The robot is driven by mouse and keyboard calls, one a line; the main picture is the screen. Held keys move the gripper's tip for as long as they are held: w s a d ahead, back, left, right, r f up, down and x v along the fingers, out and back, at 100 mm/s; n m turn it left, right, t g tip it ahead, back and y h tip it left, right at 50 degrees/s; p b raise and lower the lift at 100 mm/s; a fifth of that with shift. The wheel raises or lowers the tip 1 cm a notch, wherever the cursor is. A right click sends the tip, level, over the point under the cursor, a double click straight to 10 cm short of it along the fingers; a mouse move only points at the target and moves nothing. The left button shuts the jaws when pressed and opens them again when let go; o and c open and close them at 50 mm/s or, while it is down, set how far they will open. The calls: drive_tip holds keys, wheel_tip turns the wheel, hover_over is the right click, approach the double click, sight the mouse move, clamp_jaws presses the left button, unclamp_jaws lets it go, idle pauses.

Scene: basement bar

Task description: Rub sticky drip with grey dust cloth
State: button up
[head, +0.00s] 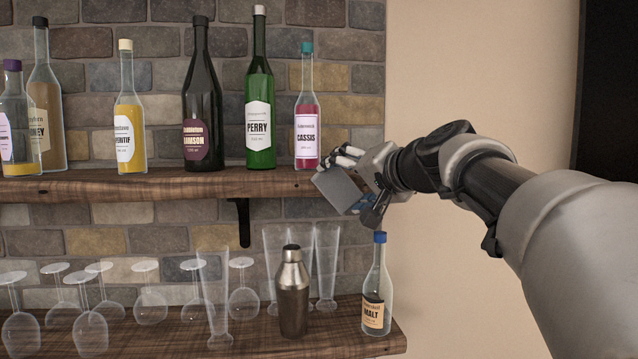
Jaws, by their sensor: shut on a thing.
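My gripper (362,184) reaches in from the right, at the right end of the upper wooden shelf (150,186). It is shut on a flat grey piece, which looks like the grey dust cloth (338,189). The cloth is tilted and sits in front of the shelf's right end. I cannot tell whether it touches the shelf edge. I cannot make out a sticky drip; the gripper and cloth hide part of the shelf end.
A cassis bottle (307,122) stands just left of my gripper, with a green perry bottle (260,110) beyond it. Below stand a malt bottle (376,295), a metal shaker (292,295) and several clear glasses (213,290). The wall (480,70) at right is bare.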

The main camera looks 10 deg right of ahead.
drive_tip(key=d, duration=0.7)
drive_tip(key=shift+b, duration=0.45)
drive_tip(key=shift+a, duration=0.15)
drive_tip(key=shift+a+b, duration=0.3)
drive_tip(key=shift+a, duration=3.15)
drive_tip(key=shift+s+f+b, duration=0.1)
drive_tip(key=shift+s+b, duration=0.2)
drive_tip(key=shift+b, duration=0.05)
drive_tip(key=shift+s+b, duration=1.2)
drive_tip(key=shift+s, duration=1.45)
